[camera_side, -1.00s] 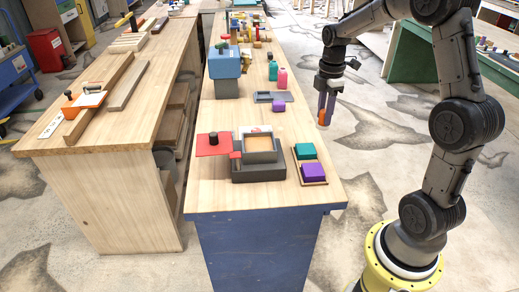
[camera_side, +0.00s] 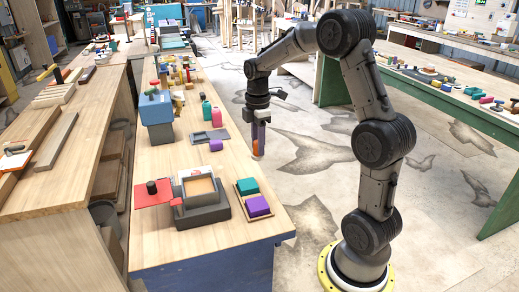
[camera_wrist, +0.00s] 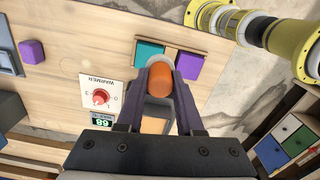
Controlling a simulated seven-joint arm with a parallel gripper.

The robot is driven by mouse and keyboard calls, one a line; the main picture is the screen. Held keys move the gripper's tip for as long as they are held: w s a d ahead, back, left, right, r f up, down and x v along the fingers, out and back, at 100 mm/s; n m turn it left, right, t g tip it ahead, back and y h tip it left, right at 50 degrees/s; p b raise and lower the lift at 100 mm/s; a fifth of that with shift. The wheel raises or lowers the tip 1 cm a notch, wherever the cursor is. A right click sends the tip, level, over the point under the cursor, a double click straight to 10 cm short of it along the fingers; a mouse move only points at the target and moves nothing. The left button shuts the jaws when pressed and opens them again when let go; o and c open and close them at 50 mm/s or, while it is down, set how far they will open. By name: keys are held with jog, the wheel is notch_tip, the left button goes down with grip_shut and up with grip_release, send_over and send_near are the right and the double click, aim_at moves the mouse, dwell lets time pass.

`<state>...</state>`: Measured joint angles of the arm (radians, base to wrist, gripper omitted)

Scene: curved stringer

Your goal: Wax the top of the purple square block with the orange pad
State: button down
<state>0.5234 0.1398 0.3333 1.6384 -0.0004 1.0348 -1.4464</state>
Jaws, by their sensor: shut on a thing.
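The purple square block (camera_side: 257,206) lies on a thin wooden tray at the near right corner of the bench, in front of a teal block (camera_side: 247,186). In the wrist view the purple block (camera_wrist: 189,66) shows beyond my fingertips, right of the teal block (camera_wrist: 147,51). My gripper (camera_side: 258,143) points down past the bench's right edge, apart from both blocks. It is shut on an orange rounded piece, which I take as the orange pad (camera_wrist: 160,84). Its orange end (camera_side: 255,156) shows below the fingers in the side view. The pad's lower face is hidden.
A grey box with a tan inside (camera_side: 200,190) and a red plate with a black knob (camera_side: 153,193) stand left of the blocks. The wrist view shows a warmer panel (camera_wrist: 98,98).

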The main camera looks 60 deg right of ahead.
jog(key=w+a+n, duration=0.1)
jog(key=w+a, duration=1.1)
jog(key=a, duration=0.2)
jog(key=shift+w+a+f, duration=0.1)
jog(key=shift+f, duration=2.45)
jog(key=shift+f, duration=0.6)
notch_tip(320, 180, up, 7)
dwell(0.6)
jog(key=shift+r, duration=0.1)
dwell(0.3)
